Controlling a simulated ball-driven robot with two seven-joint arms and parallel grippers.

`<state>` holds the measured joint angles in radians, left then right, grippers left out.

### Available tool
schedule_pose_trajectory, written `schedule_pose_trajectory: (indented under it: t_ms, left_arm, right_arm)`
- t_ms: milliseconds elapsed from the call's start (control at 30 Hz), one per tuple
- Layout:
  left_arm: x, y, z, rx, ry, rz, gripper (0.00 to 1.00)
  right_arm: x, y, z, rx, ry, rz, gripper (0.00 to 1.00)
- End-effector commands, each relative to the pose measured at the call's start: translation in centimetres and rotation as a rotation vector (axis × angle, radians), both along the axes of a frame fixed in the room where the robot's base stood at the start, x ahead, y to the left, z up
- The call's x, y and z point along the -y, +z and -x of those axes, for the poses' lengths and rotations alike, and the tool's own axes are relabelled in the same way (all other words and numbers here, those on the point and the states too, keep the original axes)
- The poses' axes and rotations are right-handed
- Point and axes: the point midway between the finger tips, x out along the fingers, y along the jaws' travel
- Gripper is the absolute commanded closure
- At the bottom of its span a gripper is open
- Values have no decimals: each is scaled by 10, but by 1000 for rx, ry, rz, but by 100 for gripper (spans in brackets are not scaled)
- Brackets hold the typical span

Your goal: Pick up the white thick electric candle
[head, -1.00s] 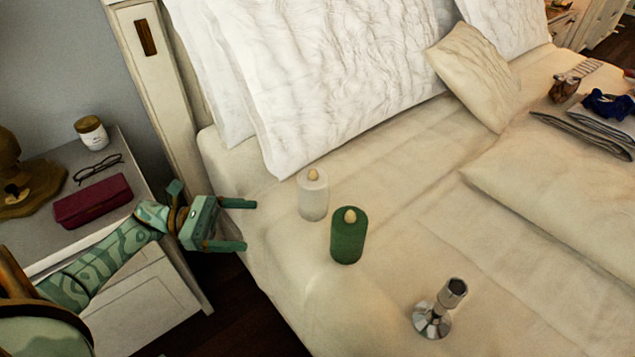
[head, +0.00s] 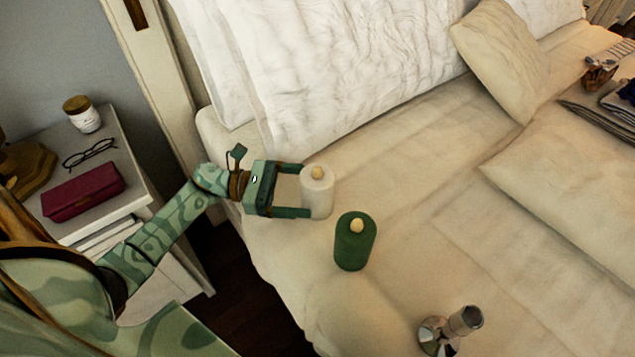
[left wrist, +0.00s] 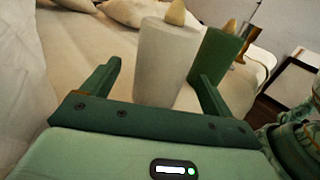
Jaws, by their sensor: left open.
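The white thick electric candle (head: 318,196) stands upright on the bed near the pillows, with a yellowish flame tip on top. My left gripper (head: 305,189) is open, its fingers pointing at the candle from the left and reaching its near side. In the left wrist view the white candle (left wrist: 165,65) stands in front of and partly between the open fingers (left wrist: 157,80). Whether the fingers touch it I cannot tell. My right gripper is not in view.
A green candle (head: 355,243) stands close by, to the lower right. A silver metal holder (head: 450,332) is farther toward the front. Pillows (head: 330,70) rise behind. A nightstand (head: 140,170) with glasses, a jar and a dark red case is at left.

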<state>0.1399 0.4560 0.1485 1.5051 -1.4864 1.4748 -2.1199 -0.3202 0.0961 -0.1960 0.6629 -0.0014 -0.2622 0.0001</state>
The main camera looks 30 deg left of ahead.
Motion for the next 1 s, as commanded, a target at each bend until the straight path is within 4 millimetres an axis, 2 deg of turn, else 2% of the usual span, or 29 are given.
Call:
schedule_pose_trajectory:
  t_ms: [400,667,833,867,1000]
  left_arm:
    - [47,4,-24,1,0,2,14]
    - [49,4,-25,0,0,-1,14]
    - [49,4,-25,0,0,-1,61]
    - [49,4,-25,0,0,-1,66]
    - [49,4,-25,0,0,-1,66]
  right_arm:
    - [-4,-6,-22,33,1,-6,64]
    - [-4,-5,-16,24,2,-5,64]
    - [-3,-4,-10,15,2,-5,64]
    - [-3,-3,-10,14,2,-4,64]
    - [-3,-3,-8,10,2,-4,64]
